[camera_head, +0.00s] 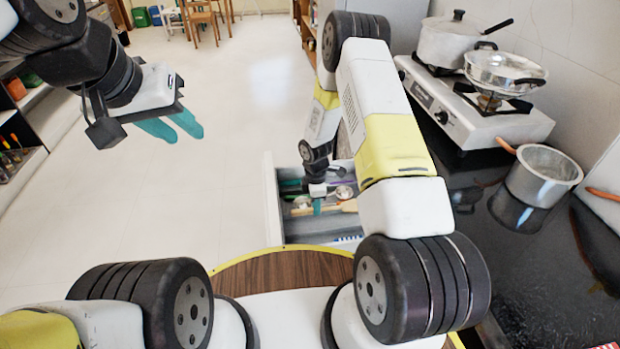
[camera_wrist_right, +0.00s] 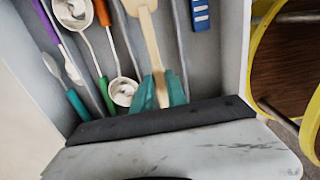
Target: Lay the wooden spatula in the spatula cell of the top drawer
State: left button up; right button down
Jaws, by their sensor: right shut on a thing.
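The wooden spatula (camera_head: 340,207) is pale and lies lengthwise over the open top drawer (camera_head: 271,212). In the right wrist view, the spatula (camera_wrist_right: 151,32) lines up with the cell between two grey dividers. Whether it rests on the drawer floor or hangs just above it, I cannot tell. My right gripper (camera_head: 317,207) reaches down into the drawer; its teal fingers in the right wrist view (camera_wrist_right: 162,90) are shut on the spatula's handle. My left gripper (camera_head: 172,129) is empty, fingers apart, high over the floor at the left.
Ladles (camera_wrist_right: 122,92) and thinner utensils with coloured handles (camera_wrist_right: 77,104) lie in neighbouring cells. A blue-handled thing (camera_wrist_right: 200,15) lies in the cell at the right. The stove (camera_head: 480,125) and a saucepan (camera_head: 543,178) stand on the dark counter at the right. The left floor is clear.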

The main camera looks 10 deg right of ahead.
jog(key=shift+f, duration=3.5)
jog(key=c, duration=1.3)
grip_release()
jog(key=shift+o, duration=0.2)
jog(key=shift+r, duration=0.1)
notch_tip(320, 180, up, 8)
jog(key=shift+f, duration=0.2)
jog(key=shift+a, duration=0.1)
